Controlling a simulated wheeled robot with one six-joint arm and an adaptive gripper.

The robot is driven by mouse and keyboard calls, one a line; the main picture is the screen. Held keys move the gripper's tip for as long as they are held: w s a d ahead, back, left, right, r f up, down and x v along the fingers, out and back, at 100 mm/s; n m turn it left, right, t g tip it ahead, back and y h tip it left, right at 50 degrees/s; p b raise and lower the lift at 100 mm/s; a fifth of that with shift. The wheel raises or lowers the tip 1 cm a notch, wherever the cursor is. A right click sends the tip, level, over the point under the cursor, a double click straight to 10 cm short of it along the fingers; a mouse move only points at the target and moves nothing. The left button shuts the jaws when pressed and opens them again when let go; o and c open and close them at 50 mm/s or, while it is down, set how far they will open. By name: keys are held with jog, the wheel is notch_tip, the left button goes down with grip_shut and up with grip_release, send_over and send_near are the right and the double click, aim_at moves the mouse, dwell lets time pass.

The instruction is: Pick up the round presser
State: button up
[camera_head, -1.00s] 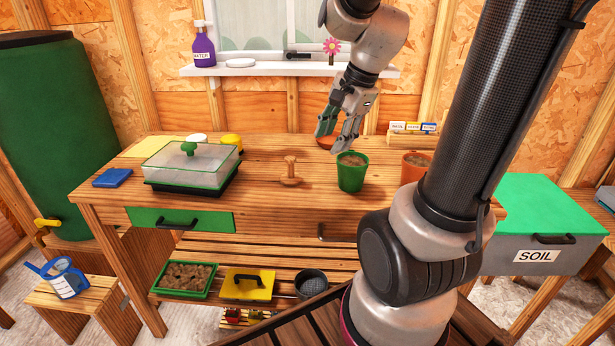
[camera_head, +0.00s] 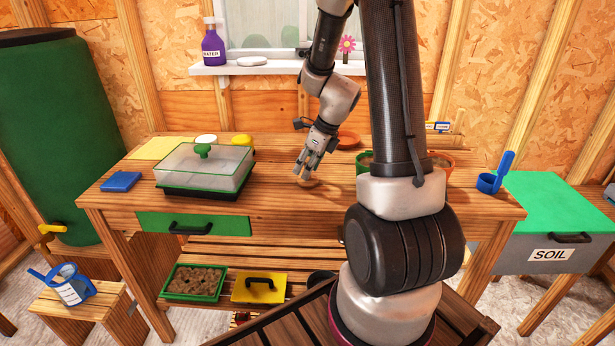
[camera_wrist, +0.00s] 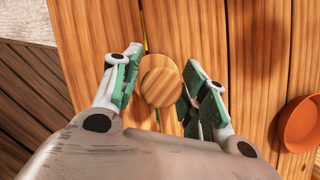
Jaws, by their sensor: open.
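The round wooden presser (camera_wrist: 160,84) stands upright on the bench, seen from above in the wrist view with its round knob toward the camera. In the head view the presser (camera_head: 312,183) is mostly hidden by my fingers, with part of its base showing. My gripper (camera_wrist: 158,88) is open, pointing down, with one green-padded finger on each side of the presser. The right finger is close to the knob; I cannot tell whether it touches. My gripper also shows in the head view (camera_head: 307,174) at the presser.
A clear-lidded seed tray (camera_head: 205,168) stands left of the presser. A terracotta saucer (camera_wrist: 301,124) is to the right. A green pot (camera_head: 363,162) and a terracotta pot (camera_head: 441,162) stand farther right, partly behind my arm. The bench front by the presser is clear.

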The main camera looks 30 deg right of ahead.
jog(key=shift+f, duration=0.1)
jog(key=shift+c, duration=0.2)
grip_shut()
